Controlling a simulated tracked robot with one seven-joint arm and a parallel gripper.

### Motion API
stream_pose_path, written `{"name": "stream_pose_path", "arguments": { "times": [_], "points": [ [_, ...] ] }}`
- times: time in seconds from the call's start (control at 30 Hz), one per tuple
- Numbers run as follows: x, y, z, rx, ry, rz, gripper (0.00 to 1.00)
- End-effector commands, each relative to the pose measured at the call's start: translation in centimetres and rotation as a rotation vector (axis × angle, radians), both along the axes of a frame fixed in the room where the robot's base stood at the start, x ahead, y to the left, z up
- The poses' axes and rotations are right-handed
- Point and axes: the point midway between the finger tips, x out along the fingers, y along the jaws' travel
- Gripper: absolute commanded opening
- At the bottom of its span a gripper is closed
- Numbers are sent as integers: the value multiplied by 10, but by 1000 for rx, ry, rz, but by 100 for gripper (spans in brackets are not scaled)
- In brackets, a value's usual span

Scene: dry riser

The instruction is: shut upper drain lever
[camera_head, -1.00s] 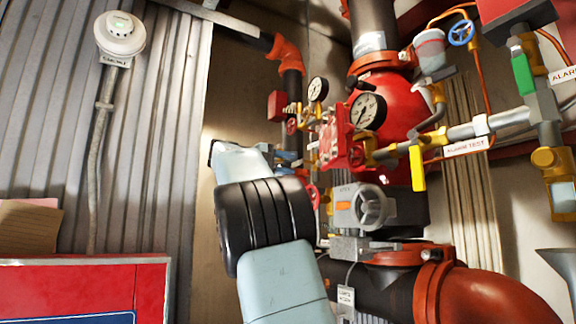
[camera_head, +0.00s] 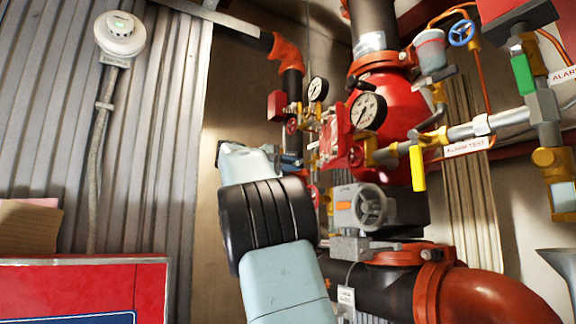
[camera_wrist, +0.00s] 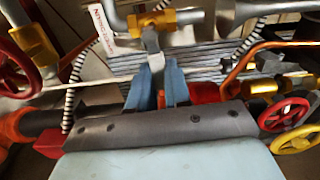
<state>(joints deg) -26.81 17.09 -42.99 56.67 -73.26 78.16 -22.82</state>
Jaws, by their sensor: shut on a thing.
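In the wrist view my gripper (camera_wrist: 157,70) has its two blue fingers closed around a grey lever (camera_wrist: 152,42). The lever runs up from between the fingers to a brass valve (camera_wrist: 165,18) on a pipe. A small red-orange piece shows between the fingers, lower down. A white tag (camera_wrist: 101,20) with unreadable print hangs left of the valve. In the head view my arm reaches in beside the riser, and its black wrist part hides much of the area around the lever. I cannot tell the lever's exact angle there.
Red and yellow handwheels (camera_wrist: 284,115) stand close at the right of the wrist view, and a dark red wheel (camera_wrist: 18,72) at the left. The head view shows gauges (camera_head: 368,111), a grey handwheel (camera_head: 370,207) and a yellow lever (camera_head: 417,168) right of my arm. Corrugated wall is left.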

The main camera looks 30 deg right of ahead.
Motion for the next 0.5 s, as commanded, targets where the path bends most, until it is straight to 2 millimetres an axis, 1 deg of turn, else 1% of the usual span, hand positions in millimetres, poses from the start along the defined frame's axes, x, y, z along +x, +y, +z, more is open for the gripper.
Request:
{"name": "stream_pose_path", "arguments": {
  "times": [0.2, 0.5],
  "points": [
    [0, 0, 0, 1, -3, -1, 0],
    [0, 0, 1, 4, -53, -1, 0]
  ]
}}
